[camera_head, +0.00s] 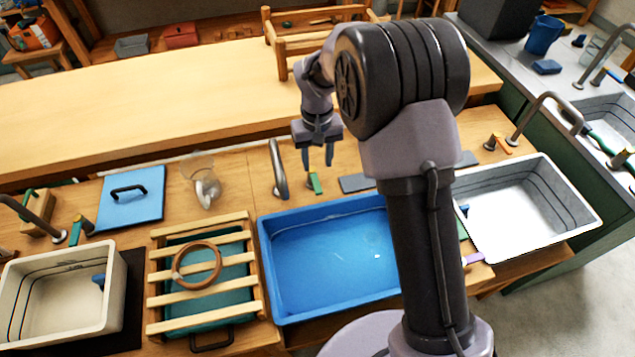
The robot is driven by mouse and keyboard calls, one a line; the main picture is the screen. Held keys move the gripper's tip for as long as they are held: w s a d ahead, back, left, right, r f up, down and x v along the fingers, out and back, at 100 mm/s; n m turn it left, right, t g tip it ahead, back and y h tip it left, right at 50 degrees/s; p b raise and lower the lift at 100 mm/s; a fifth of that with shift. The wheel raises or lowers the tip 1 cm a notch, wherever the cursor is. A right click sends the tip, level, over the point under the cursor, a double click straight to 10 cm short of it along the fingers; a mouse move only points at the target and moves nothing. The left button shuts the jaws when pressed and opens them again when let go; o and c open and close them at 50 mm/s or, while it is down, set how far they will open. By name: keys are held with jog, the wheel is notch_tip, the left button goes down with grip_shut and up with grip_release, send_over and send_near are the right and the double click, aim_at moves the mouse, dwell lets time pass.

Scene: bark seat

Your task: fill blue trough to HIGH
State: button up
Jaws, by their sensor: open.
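The blue trough (268,275) sits at the front middle of the bench, its right end hidden behind my arm. A few bright glints show inside, but I cannot tell the water level, and no HIGH mark is readable. A grey curved spout (278,170) stands at its back left edge. A small green lever (315,183) stands just right of the spout, behind the trough. My gripper (317,160) points down above the green lever, its two blue-grey fingers apart with nothing between them. I cannot tell whether the fingertips touch the lever.
A slatted wooden rack (160,257) with a ring (197,263) on it covers a teal basin left of the trough. A cream basin (110,310) is far left, a white basin (590,215) right. A clear funnel-like vessel (205,180) and blue lid (130,200) lie behind.

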aim_at(317, 186)
notch_tip(317, 186, down, 10)
jog(key=b, duration=0.2)
jog(key=shift+r+b, duration=0.25)
jog(key=shift+b, duration=0.1)
grip_shut()
dwell(0.9)
